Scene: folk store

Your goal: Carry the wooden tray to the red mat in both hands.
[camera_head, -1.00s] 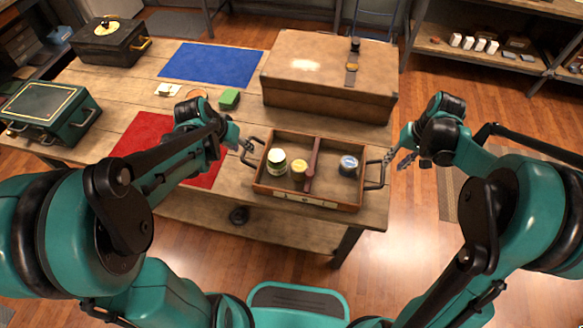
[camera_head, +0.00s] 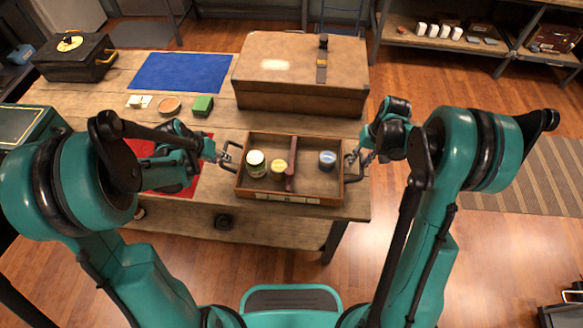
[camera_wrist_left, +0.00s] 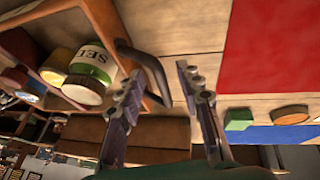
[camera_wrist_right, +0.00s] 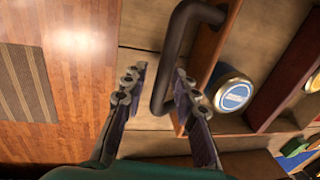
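The wooden tray (camera_head: 242,191) sits on the table near its front right corner.
A large brown case (camera_head: 290,100) stands behind the tray. A blue mat (camera_head: 180,72), a green block (camera_head: 202,105) and a round item (camera_head: 170,105) lie at the back left. A dark green case (camera_head: 28,124) is at the far left. The tray is close to the table's right edge.

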